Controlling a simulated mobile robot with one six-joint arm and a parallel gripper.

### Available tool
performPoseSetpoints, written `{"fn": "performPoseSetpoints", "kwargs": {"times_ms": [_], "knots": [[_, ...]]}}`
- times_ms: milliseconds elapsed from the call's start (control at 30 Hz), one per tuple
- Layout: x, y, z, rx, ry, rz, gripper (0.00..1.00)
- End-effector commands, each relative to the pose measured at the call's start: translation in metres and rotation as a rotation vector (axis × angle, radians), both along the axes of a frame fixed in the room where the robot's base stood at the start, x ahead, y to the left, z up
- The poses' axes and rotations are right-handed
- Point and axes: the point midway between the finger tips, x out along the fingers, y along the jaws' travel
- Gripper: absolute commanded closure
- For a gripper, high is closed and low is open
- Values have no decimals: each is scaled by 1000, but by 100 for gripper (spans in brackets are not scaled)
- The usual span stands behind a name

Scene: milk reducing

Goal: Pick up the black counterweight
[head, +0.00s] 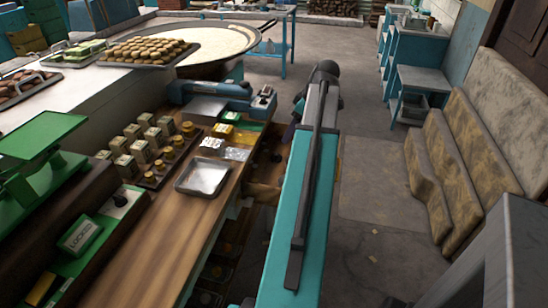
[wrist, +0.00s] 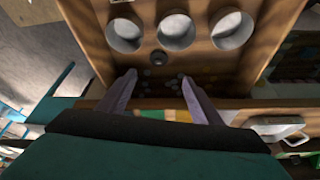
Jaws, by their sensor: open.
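In the wrist view, my gripper (wrist: 157,77) is open, with its two pale purple fingers spread apart and nothing between the tips. A small dark round piece (wrist: 157,58) shows just ahead of the fingertips, a little above the gap between them. It looks like the black counterweight, but it is too small and dim to be sure. It sits by a wooden unit (wrist: 250,75), below three round openings (wrist: 176,30) with pale insides. In the head view, my arm covers much of the bench's right edge, and I cannot make out the counterweight there.
A wooden bench (head: 135,235) runs along the left, with a metal tray (head: 203,177), small boxes and jars, and a green scale (head: 40,150). Shelves below the bench hold dim items. Stone-like steps (head: 430,180) stand at the right. The floor (head: 370,190) between is mostly clear.

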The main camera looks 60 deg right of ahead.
Motion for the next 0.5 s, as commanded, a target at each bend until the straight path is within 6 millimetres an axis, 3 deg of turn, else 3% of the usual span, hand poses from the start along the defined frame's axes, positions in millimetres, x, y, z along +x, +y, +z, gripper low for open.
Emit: {"fn": "performPoseSetpoints", "kwargs": {"times_ms": [267, 500], "knots": [[1, 0, -4, 1, 0, 0, 41], [10, 2, -23, 3, 1, 1, 41]]}}
